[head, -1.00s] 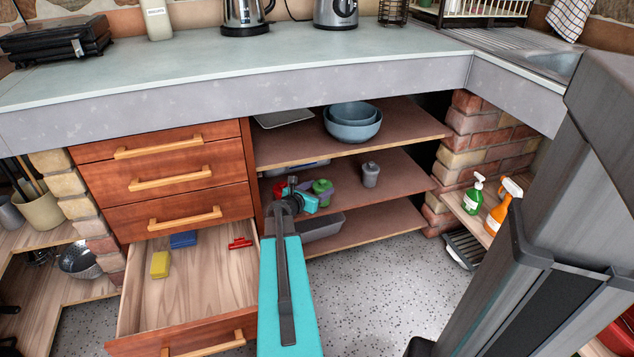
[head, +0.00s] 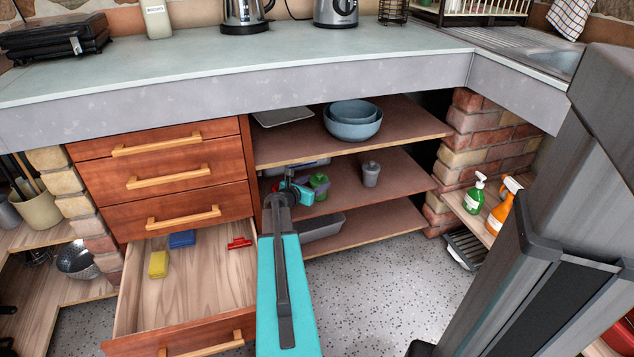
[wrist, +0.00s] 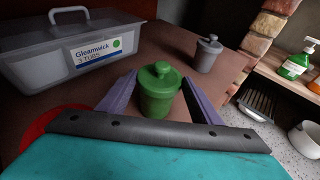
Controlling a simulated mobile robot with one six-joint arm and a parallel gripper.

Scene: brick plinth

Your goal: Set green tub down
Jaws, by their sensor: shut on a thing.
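The green tub (wrist: 159,92) with its knobbed lid stands upright between my gripper's fingers in the wrist view. My gripper (wrist: 160,98) is shut on it, one purple-grey finger on each side. In the head view the green tub (head: 319,186) is at the middle shelf (head: 400,178), partly hidden by my arm. The tub's base is low against the brown shelf board; I cannot tell whether it touches.
A grey lidded tub (wrist: 206,54) stands further right on the shelf. A clear lidded box labelled Gleamwick (wrist: 70,55) is at the left, and something red (wrist: 45,128) lies nearby. Bowls (head: 352,122) sit on the shelf above. An open drawer (head: 190,280) is at the left.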

